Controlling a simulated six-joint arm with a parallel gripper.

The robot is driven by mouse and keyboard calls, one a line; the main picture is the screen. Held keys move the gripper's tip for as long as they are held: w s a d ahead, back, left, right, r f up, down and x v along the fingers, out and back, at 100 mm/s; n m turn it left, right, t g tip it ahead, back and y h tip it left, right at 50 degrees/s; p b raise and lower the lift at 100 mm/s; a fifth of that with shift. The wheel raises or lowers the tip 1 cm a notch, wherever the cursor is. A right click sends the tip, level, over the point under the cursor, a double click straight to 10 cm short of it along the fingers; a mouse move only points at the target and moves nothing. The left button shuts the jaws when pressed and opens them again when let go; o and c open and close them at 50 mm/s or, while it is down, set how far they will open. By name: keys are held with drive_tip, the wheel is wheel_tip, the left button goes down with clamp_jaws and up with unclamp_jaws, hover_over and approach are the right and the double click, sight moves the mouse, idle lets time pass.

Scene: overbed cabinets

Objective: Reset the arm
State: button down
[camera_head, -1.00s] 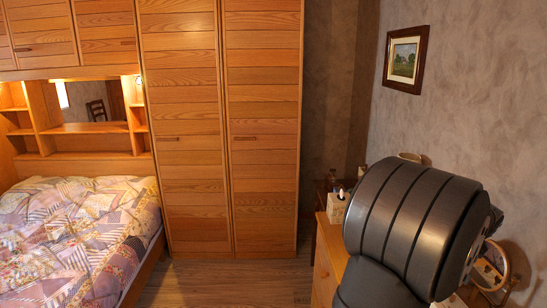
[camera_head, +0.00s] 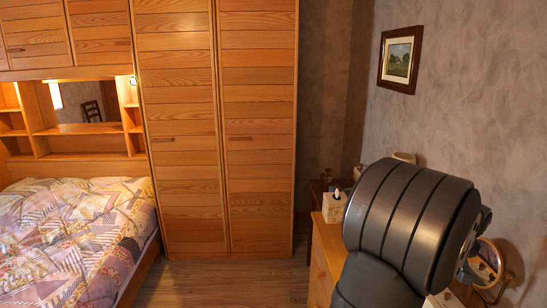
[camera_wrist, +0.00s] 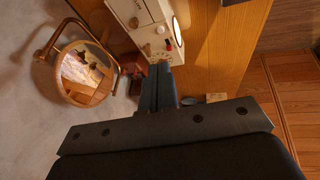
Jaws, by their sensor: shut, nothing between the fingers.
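My gripper (camera_wrist: 160,82) shows in the wrist view with its two dark fingers together and nothing between them. It is above the wooden dresser top (camera_wrist: 215,45), close in the picture to a cream-coloured box-like device (camera_wrist: 150,25) with a dial and a red knob. Whether it touches the device cannot be told. In the head view, my dark arm link fills the lower right and hides the gripper and much of the dresser (camera_head: 325,255).
A round mirror (camera_wrist: 86,73) on a curved stand is left of the gripper. A tissue box (camera_head: 334,206) stands on the dresser. A tall wardrobe (camera_head: 225,150) and a quilted bed (camera_head: 75,240) lie to the left. Wooden floor (camera_head: 240,280) is clear between them.

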drive_tip(key=shift+s+a+f+m, duration=0.15)
drive_tip(key=shift+a+f+m, duration=0.55)
drive_tip(key=shift+s+a+f+m, duration=0.15)
drive_tip(key=shift+a+f+m, duration=0.55)
wheel_tip(320, 180, up, 5)
drive_tip(key=d+n, duration=0.2)
drive_tip(key=n, duration=0.1)
drive_tip(key=x, duration=0.6)
drive_tip(key=shift+d, duration=0.25)
drive_tip(key=shift+s+f, duration=0.1)
